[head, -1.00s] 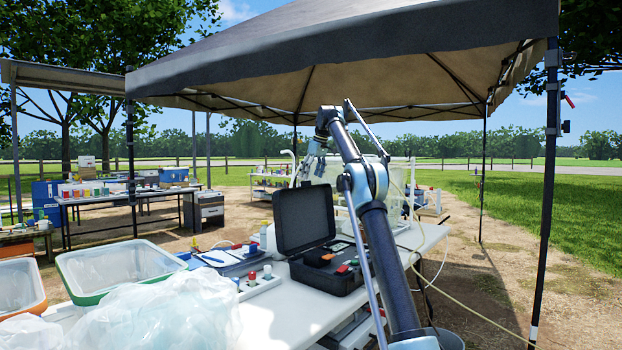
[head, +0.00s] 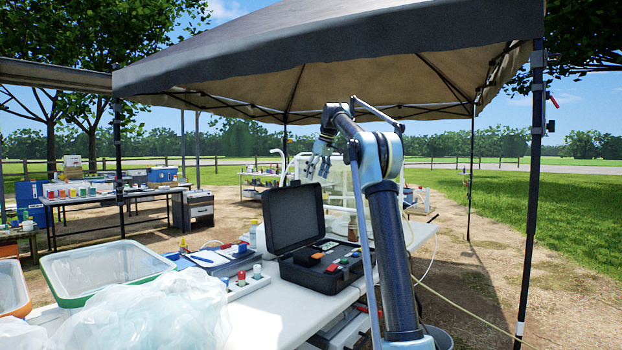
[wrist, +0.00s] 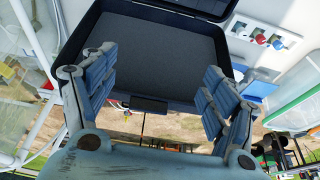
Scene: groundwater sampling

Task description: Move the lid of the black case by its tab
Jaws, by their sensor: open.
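The black case (head: 325,270) stands open on the white table. Its lid (head: 293,218) is raised roughly upright at the back left of the case. In the wrist view the lid (wrist: 150,50) shows its grey inner panel and dark rim. A small dark tab (wrist: 150,104) sits at the middle of the rim's near edge. My gripper (wrist: 160,65) is open and empty, with its fingers to the left and right of the tab in that picture. In the head view my gripper (head: 318,166) is above and right of the lid's top; I cannot tell any contact.
A small rack with coloured caps (head: 243,284) and a blue tray (head: 222,262) lie left of the case. A green-rimmed bin (head: 107,273) and clear plastic bags (head: 165,315) fill the front left. A white frame (head: 345,185) stands behind.

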